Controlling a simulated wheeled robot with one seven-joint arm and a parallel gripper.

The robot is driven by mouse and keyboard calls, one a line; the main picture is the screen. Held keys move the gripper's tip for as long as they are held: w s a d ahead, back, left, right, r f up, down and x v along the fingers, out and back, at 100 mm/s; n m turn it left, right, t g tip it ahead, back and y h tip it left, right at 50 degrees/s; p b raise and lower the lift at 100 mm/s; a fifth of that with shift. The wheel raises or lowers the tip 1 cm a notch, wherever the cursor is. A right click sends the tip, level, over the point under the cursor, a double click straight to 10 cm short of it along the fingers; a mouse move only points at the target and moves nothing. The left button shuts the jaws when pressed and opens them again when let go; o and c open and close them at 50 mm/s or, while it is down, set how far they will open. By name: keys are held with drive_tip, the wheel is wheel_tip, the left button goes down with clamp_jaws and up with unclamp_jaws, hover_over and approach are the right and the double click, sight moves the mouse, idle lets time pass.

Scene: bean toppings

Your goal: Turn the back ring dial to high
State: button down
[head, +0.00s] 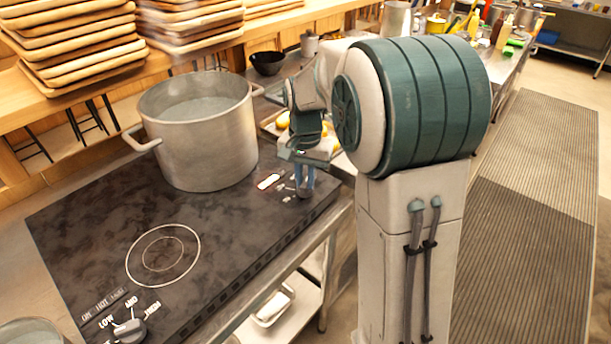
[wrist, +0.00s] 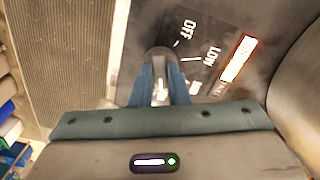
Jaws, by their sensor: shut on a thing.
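The back dial (head: 305,191) is a small grey knob at the far right corner of the dark cooktop (head: 100,220). My gripper (head: 304,172) points down onto it from above. In the wrist view the grey knob (wrist: 158,54) sits between the two blue fingers of my gripper (wrist: 161,92), which are shut on it. Printed OFF and LOW marks show beside the knob, with part of a further label near the right finger. A lit white panel with an orange edge (wrist: 238,58) glows beside them. The fingers hide part of the knob, and I cannot read its setting.
A large metal pot (head: 205,140) stands on the cooktop just left of my gripper. A front dial (head: 130,329) sits at the near corner, beside an empty ring burner (head: 163,255). A tray with yellow food (head: 283,120) lies behind my gripper. Striped floor mats (head: 530,210) lie right.

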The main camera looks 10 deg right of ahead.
sight(305, 182)
drive_tip(key=shift+r, duration=0.1)
drive_tip(key=c, duration=1.4)
unclamp_jaws()
wheel_tip(305, 182, up, 14)
drive_tip(key=shift+p, duration=0.45)
drive_tip(key=s+f+n+t+p, duration=0.1)
drive_tip(key=s+f+n, duration=0.2)
drive_tip(key=s, duration=0.7)
drive_tip(key=s+f+n+t+p, duration=0.1)
drive_tip(key=s+f+n, duration=0.2)
drive_tip(key=s, duration=0.8)
wheel_tip(305, 182, down, 2)
drive_tip(key=shift+d+f+t, duration=0.1)
drive_tip(key=shift+d+t, duration=0.1)
drive_tip(key=shift+t, duration=0.2)
